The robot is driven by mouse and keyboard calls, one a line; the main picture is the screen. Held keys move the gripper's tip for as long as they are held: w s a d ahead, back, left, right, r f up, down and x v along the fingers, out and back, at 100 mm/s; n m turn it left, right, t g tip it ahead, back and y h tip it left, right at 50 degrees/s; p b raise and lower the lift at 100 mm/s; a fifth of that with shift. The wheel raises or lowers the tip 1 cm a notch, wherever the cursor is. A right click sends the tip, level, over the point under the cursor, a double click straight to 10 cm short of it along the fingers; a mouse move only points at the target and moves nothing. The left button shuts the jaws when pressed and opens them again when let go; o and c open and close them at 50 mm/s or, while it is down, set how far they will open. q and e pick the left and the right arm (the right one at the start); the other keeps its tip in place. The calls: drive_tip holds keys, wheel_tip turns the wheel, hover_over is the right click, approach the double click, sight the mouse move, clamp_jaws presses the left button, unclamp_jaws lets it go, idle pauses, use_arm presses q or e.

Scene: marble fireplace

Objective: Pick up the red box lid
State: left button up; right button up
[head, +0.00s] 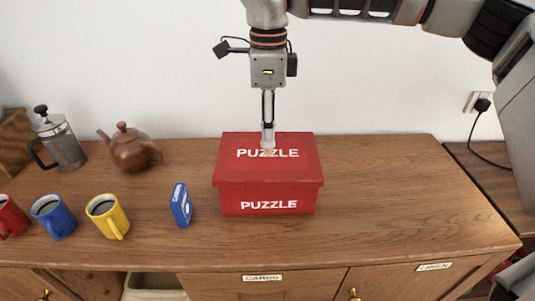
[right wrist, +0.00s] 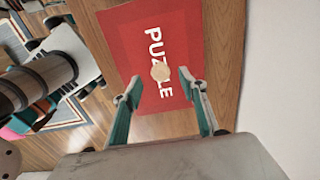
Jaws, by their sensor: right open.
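The red box lid (head: 232,166), marked PUZZLE, sits closed on the red puzzle box (head: 235,200) on the wooden cabinet. A small round beige knob stands in the middle of the lid; the right wrist view shows the knob (right wrist: 160,72) and the lid (right wrist: 130,45). My right gripper (head: 268,148) points straight down over the lid's middle and partly hides the knob in the head view. Its fingers (right wrist: 159,86) are apart with nothing between them gripped, one on each side of the knob. I cannot tell the exact height of the fingertips. My left gripper is not in view.
A blue cards box (head: 181,205) stands left of the puzzle box. Yellow (head: 108,217), blue (head: 54,217) and red (head: 11,218) mugs, a brown teapot (head: 131,150) and a French press (head: 60,143) are farther left. The cabinet top (head: 385,200) is clear on the right.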

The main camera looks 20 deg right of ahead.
sight(268, 151)
wheel_tip(268, 151, down, 4)
drive_tip(key=shift+b, duration=0.35)
drive_tip(key=shift+w+f, duration=0.1)
drive_tip(key=shift+f, duration=0.2)
drive_tip(key=shift+c, duration=0.7)
clamp_jaws()
drive_tip(key=shift+r, duration=0.1)
